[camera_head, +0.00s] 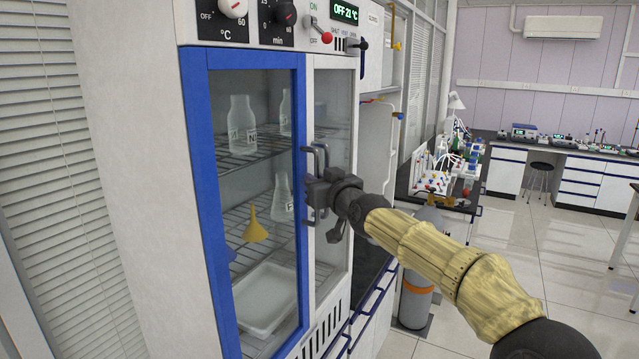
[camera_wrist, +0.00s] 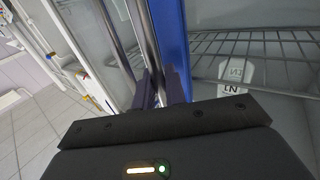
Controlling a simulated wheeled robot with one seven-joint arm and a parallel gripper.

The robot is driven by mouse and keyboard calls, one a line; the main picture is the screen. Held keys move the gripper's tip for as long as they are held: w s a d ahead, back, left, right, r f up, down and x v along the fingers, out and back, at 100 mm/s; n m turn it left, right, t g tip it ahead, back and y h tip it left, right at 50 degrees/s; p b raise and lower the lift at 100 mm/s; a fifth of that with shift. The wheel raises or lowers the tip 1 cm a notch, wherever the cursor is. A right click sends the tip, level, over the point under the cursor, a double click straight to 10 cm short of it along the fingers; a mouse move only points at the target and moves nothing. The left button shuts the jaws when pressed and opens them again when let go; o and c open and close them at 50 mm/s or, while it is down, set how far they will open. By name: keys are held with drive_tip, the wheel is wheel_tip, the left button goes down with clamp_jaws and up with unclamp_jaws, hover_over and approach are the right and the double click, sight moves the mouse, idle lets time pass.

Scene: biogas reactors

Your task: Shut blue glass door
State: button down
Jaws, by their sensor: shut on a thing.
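The blue glass door (camera_head: 213,170) is the left door of the white cabinet, beside a white-framed glass door (camera_head: 334,120). It looks flush or nearly flush with the cabinet front; I cannot tell whether a small gap remains. My gripper (camera_head: 314,192) is at the two upright metal handles where the doors meet. In the wrist view, my gripper's dark fingers (camera_wrist: 164,88) are shut on the bar beside the blue frame (camera_wrist: 172,35), which looks like the blue door's handle (camera_wrist: 145,40). The other bar (camera_wrist: 115,40) is apart from them. The grip itself is partly hidden in the head view.
Inside are wire shelves with glass flasks (camera_head: 242,125), a yellow funnel (camera_head: 255,228) and a white tray (camera_head: 266,300). Knobs and a red-tipped switch (camera_head: 325,37) are above the doors. A gas cylinder (camera_head: 416,300) stands at right. Open tiled floor (camera_head: 520,250) lies farther right.

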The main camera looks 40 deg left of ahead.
drive_tip(key=shift+r, duration=0.15)
drive_tip(key=c, duration=1.8)
unclamp_jaws()
drive_tip(key=shift+o, duration=1.3)
drive_tip(key=shift+a, duration=0.1)
drive_tip(key=shift+s+f, duration=0.15)
drive_tip(key=shift+f, duration=0.1)
drive_tip(key=b+v, duration=0.9)
drive_tip(key=v, duration=0.8)
drive_tip(key=shift+d, duration=0.3)
